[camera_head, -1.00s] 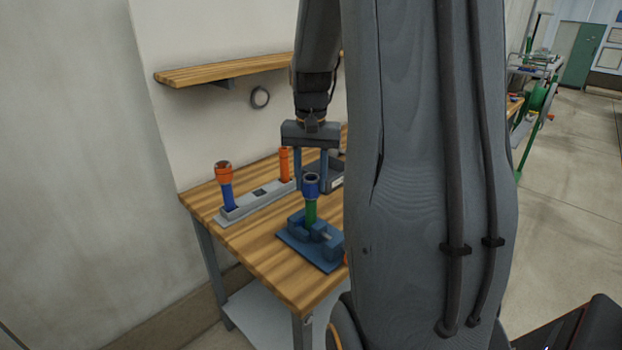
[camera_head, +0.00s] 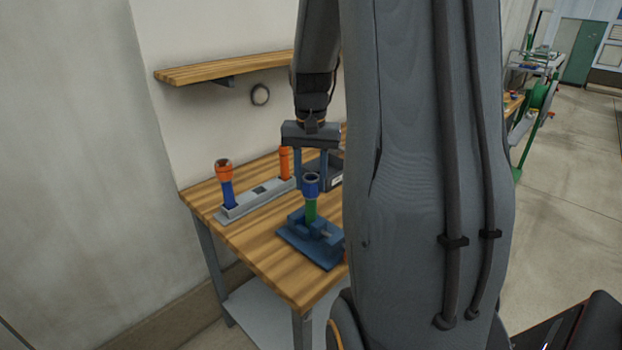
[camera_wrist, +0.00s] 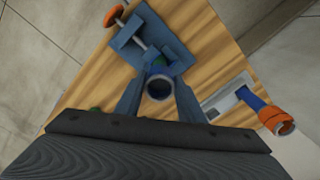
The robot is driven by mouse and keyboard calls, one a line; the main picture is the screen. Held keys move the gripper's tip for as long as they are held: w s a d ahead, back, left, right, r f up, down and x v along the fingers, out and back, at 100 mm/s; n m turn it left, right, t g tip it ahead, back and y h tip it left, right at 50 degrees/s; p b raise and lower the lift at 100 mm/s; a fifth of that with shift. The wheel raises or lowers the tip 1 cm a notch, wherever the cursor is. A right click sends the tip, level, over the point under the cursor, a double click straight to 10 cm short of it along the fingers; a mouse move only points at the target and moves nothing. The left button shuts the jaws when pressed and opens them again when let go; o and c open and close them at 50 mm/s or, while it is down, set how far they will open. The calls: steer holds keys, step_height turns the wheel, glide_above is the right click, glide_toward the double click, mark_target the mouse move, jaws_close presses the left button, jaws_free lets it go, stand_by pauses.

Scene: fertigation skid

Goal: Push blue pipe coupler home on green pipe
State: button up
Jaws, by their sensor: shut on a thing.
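The blue pipe coupler (camera_head: 311,186) sits upright at the top of the green pipe (camera_head: 311,211). How far the pipe reaches inside it cannot be seen. The green pipe stands upright in a blue clamp fixture (camera_head: 294,236) on the bench. My gripper (camera_head: 311,184) points down from above, with one finger on each side of the coupler, shut on it. In the wrist view the round open end of the coupler (camera_wrist: 159,88) shows between the two fingers of my gripper (camera_wrist: 159,93), and the clamp fixture (camera_wrist: 176,48) lies beyond.
A grey rack (camera_head: 258,198) behind left holds a blue pipe with an orange coupler (camera_head: 223,168) and an orange pipe (camera_head: 284,163). A dark bin (camera_head: 335,180) stands behind my gripper. A wooden shelf (camera_head: 220,70) is on the wall. The wooden bench's front left (camera_head: 262,246) is clear.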

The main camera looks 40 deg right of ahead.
steer(key=o, duration=0.9)
steer(key=shift+r+p, duration=2)
steer(key=shift+r, duration=0.25)
steer(key=o, duration=0.5)
